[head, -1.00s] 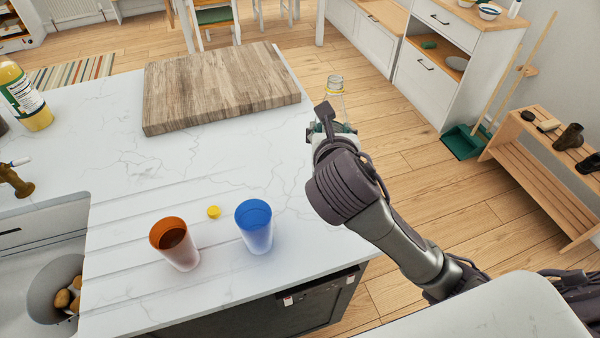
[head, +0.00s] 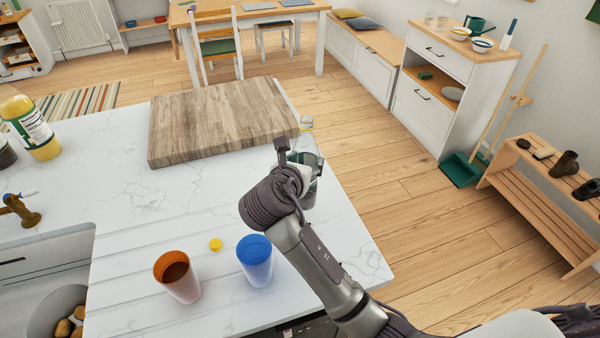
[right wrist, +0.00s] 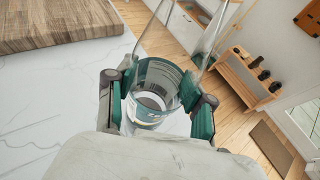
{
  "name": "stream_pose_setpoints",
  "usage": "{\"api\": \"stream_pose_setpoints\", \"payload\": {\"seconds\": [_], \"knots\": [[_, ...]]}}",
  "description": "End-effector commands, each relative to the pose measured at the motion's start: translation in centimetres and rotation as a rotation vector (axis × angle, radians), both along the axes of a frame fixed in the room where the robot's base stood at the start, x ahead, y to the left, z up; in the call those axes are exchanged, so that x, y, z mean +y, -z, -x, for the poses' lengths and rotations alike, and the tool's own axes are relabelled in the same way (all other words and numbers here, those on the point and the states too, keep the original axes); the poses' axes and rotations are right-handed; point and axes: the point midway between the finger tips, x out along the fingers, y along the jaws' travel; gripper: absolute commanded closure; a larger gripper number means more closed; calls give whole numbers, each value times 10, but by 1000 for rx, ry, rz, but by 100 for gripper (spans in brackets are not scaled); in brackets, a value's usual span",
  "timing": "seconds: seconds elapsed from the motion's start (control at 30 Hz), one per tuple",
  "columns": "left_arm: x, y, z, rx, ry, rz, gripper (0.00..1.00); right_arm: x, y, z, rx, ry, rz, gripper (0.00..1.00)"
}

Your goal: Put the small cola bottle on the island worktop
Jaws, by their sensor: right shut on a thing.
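My right gripper (head: 307,172) is shut on a clear bottle, which I take as the small cola bottle (head: 306,124). Its neck with a yellowish rim shows above the gripper, and the gripper hides much of its body. In the right wrist view the see-through bottle (right wrist: 160,78), with a printed label, sits between the green finger pads of the gripper (right wrist: 157,102). The bottle is over the right side of the white marble worktop (head: 335,235), right of the wooden board. I cannot tell whether its base touches the worktop. My left gripper is out of view.
A wooden board (head: 222,120) lies at the back. A yellow bottle (head: 32,128) stands far left, above the sink. Marble between the board and cups is clear.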

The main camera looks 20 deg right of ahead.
Motion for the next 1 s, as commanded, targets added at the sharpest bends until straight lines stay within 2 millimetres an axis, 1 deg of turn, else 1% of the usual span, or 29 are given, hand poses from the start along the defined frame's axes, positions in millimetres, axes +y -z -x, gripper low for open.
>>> {"api": "stream_pose_setpoints", "payload": {"seconds": [0.03,0.17,0.27,0.4,0.53,0.93,0.97,1.0], "knots": [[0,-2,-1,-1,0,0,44,3,2,-6,0,0,3,99],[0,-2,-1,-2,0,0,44,6,8,-14,-2,0,1,99],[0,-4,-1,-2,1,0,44,7,14,-15,0,0,1,99],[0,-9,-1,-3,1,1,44,7,35,-14,3,-1,3,99],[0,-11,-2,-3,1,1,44,7,47,-14,-1,0,2,99],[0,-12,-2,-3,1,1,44,7,52,-14,-1,-2,2,99],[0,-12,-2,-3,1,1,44,7,53,-14,0,-1,1,44],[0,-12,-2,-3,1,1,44,7,53,-14,0,-1,1,37]]}}
